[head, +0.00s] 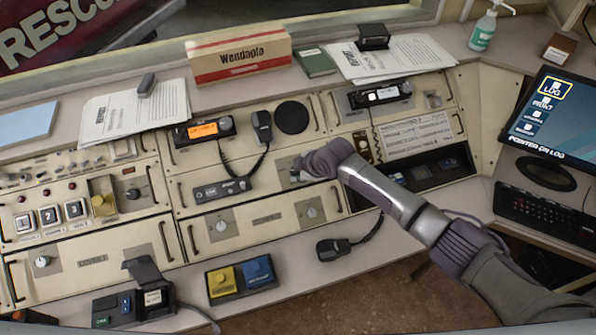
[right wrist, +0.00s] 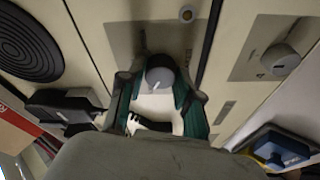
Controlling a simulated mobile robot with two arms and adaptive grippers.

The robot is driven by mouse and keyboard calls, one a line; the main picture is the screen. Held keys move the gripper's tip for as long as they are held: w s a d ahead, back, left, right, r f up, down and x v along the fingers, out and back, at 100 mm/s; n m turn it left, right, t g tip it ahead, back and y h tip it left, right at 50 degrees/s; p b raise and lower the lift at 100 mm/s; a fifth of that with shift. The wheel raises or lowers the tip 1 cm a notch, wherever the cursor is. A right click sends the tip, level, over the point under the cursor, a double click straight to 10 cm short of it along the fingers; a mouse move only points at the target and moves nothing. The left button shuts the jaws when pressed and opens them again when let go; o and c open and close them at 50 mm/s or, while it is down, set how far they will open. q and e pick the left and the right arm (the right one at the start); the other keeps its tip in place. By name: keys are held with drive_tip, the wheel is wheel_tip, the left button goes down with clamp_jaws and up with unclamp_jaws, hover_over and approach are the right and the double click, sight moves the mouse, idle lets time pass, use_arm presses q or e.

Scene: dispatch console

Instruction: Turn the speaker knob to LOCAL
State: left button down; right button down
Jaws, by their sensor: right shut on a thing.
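A grey round knob (right wrist: 160,76), on a panel below the round speaker grille (head: 291,117), sits between the two fingers of my right gripper (right wrist: 158,92) in the right wrist view. The fingers are shut on it from both sides. In the head view my right gripper (head: 298,171) reaches the console panel from the right and hides this knob. The panel's position labels, LOCAL among them, cannot be read, and the knob's pointer direction is unclear. My left gripper is not in view.
Other knobs (head: 310,211) (head: 221,225) sit on the lower panels. A radio handset (head: 262,127) with a coiled cord hangs left of my gripper. Another handset (head: 333,248) lies on the desk below. Metal handles (head: 333,198) edge the panels.

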idle(0.4)
drive_tip(key=c, duration=0.8)
unclamp_jaws()
drive_tip(key=v, duration=1.2)
drive_tip(key=shift+w, duration=0.1)
